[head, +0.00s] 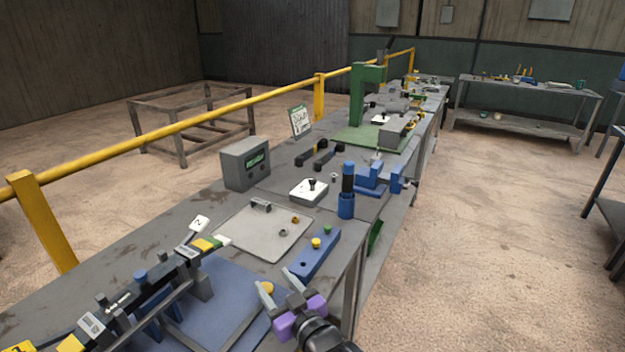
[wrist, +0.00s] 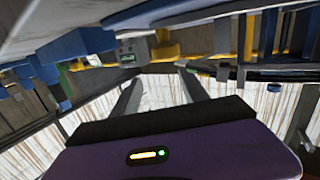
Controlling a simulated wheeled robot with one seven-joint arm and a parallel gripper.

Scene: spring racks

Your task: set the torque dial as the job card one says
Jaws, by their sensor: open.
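My gripper (head: 275,279), with purple jaw mounts and grey fingers, is open and empty over the near right edge of the bench, by the blue mat. In the wrist view its two fingers (wrist: 162,84) stand apart with nothing between them. I cannot tell which of these is the torque dial. A card (head: 300,121) with a green border stands at the back edge; its writing is too small to read.
A black rail fixture (head: 150,285) with yellow blocks and a tag marked 2 fills the near left. A grey tray (head: 255,240), a blue button block (head: 316,254), a blue cylinder (head: 347,190) and a green press (head: 358,95) follow along the bench. Floor on the right is clear.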

